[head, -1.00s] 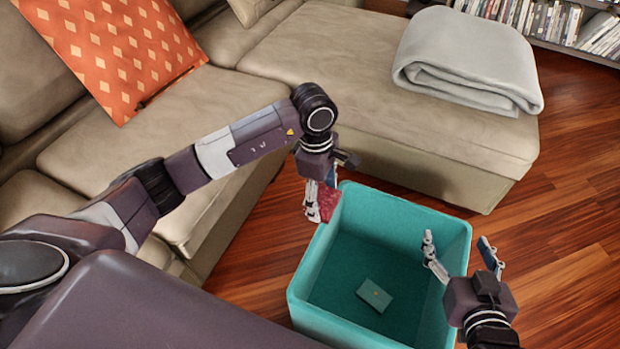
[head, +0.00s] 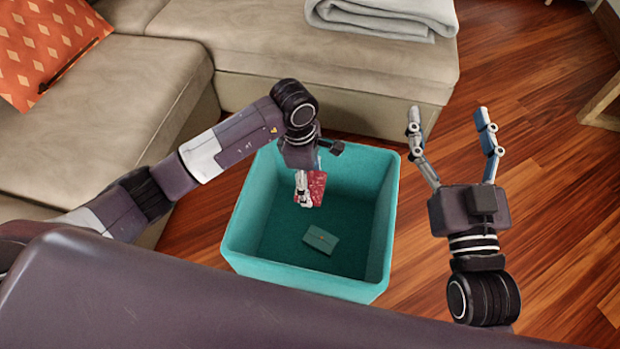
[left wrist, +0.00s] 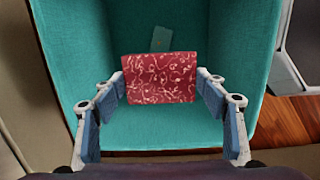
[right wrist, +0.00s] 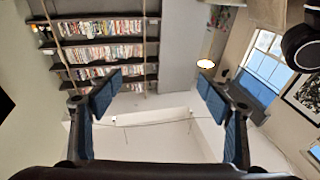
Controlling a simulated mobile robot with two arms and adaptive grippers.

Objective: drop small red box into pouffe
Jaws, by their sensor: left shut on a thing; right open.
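The small red box (head: 318,187) is held by my left gripper (head: 308,190), which is shut on it over the opening of the pouffe. The left wrist view shows the patterned red box (left wrist: 160,78) between the fingers, with the pouffe's inside below it. The pouffe (head: 256,205) is a teal, open-topped square box on the floor. A small teal box (head: 321,239) lies on its bottom; it is partly hidden behind the red box in the left wrist view. My right gripper (head: 450,145) is open and empty, to the right of the pouffe with its fingers pointing away.
A beige sofa (head: 290,50) stands behind and left of the pouffe, with a folded grey blanket (head: 385,15) and an orange cushion (head: 50,40) on it. The right wrist view shows bookshelves (right wrist: 105,55).

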